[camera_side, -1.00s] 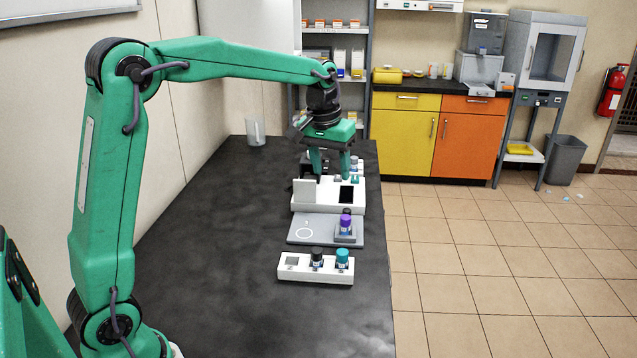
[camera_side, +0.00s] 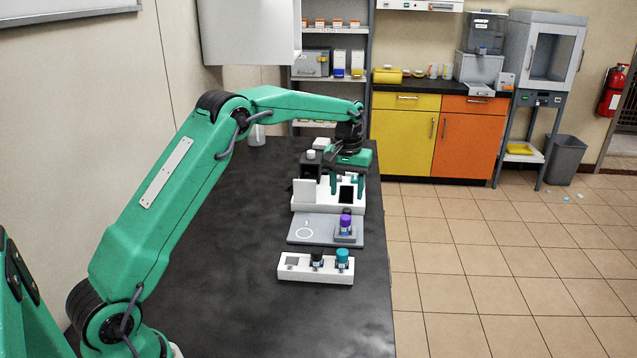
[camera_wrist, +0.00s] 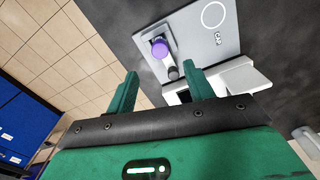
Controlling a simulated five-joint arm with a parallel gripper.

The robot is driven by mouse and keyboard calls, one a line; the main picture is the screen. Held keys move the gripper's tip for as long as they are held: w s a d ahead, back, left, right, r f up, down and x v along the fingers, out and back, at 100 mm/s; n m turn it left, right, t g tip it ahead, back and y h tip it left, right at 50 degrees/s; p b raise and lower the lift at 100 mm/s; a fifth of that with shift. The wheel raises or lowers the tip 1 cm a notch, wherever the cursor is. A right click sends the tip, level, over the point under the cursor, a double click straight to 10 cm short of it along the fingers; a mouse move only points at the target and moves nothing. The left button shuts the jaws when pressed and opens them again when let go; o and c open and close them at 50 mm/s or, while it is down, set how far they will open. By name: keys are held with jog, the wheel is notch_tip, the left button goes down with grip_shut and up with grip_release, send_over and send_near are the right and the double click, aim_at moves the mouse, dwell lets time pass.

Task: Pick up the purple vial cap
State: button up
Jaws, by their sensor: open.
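The purple vial cap (camera_side: 345,219) tops a vial in a small holder at the right end of a grey plate (camera_side: 318,228) in the side view. In the wrist view the purple cap (camera_wrist: 160,48) lies beyond the fingertips, roughly in line with the gap between them. A dark cap (camera_wrist: 173,72) sits close to it, nearer my gripper. My gripper (camera_side: 347,192) is open and empty, pointing down over the white and black device behind the plate. Its two green fingers also show in the wrist view (camera_wrist: 163,82).
A white rack (camera_side: 315,275) with a dark-capped vial (camera_side: 316,257) and a teal-capped vial (camera_side: 342,257) stands in front of the plate. The white device (camera_side: 303,191) lies behind the plate, with a black unit near it. The bench to the left is clear.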

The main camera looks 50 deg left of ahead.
aim_at(346, 217)
jog(key=shift+f, duration=0.15)
jog(key=shift+f, duration=1.2)
jog(key=shift+f, duration=0.1)
jog(key=shift+f, duration=2.5)
jog(key=c, duration=1)
